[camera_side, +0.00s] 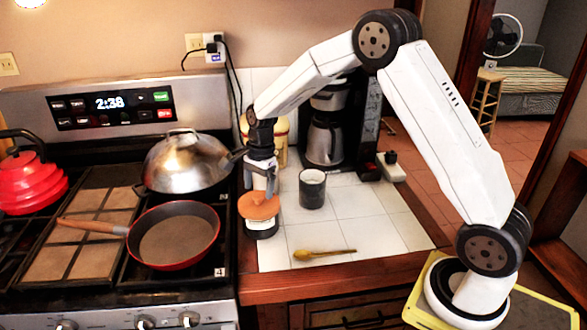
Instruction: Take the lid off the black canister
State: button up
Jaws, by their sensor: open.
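A canister (262,231) with a dark base and a pale band stands on the white tiled counter, close to the stove. A round orange-brown lid (258,208) sits on top of it. My gripper (261,192) points down directly over the lid and is open. Its fingertips are at the top of the lid; I cannot tell whether they touch it or are around a knob. A dark grey cup-like container (312,189), with no lid on it, stands upright to the right.
A gold spoon (323,254) lies on the counter in front. A coffee maker (326,130) and a yellowish jar (279,150) stand behind. A red pan (174,236) and a domed steel lid (188,160) are on the stove to the left. The right-hand tiles are clear.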

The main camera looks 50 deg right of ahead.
jog(key=shift+a+f, duration=0.15)
jog(key=shift+f, duration=0.85)
grip_shut()
